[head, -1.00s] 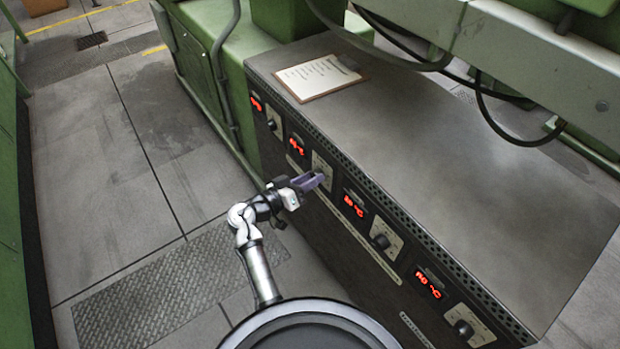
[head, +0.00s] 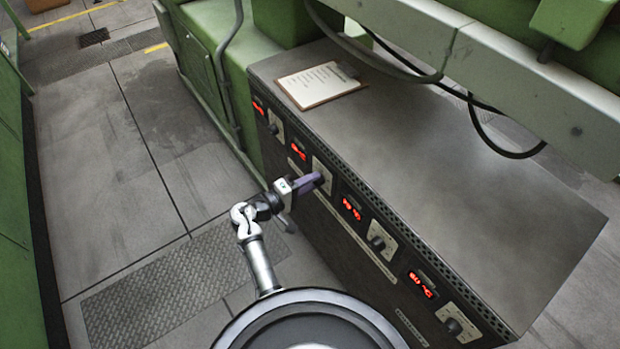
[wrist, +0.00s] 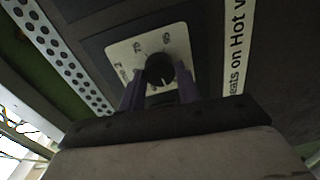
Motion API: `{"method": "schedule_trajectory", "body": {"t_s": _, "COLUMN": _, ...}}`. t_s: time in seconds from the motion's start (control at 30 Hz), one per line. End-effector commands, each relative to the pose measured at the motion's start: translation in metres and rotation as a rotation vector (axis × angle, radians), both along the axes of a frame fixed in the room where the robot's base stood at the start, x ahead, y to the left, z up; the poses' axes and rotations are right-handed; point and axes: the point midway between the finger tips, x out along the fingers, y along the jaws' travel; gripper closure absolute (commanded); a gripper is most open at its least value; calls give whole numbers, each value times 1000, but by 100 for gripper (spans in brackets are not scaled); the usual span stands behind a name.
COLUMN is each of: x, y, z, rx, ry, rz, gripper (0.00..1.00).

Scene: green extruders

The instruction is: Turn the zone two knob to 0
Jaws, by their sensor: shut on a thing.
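The knob that my gripper holds is black and round, on a pale dial plate with printed numbers (wrist: 125,52). It is the second knob from the far left end of the control panel. In the wrist view the knob (wrist: 160,68) sits between the two purple fingers of my gripper (wrist: 158,92), which is shut on it. A pale pointer mark shows on the knob's lower side. In the head view my gripper (head: 318,180) reaches the panel from the left and hides the knob; part of its dial plate (head: 321,167) shows.
Other knobs sit along the panel: one at the far left (head: 274,129), two nearer on the right (head: 378,243) (head: 453,326). Red displays (head: 351,209) sit beside them. A clipboard (head: 321,84) lies on the cabinet top (head: 450,170). Green machinery (head: 215,50) stands behind. The floor at left is clear.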

Motion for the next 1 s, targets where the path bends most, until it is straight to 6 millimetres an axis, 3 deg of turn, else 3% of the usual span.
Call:
{"method": "schedule_trajectory", "body": {"t_s": 0.5, "x": 0, "y": 1, "z": 0, "rx": -200, "ry": 275, "rz": 1, "gripper": 90}}
{"method": "schedule_trajectory", "body": {"t_s": 1.0, "x": 0, "y": 1, "z": -1, "rx": -238, "ry": 327, "rz": 2, "gripper": 90}}
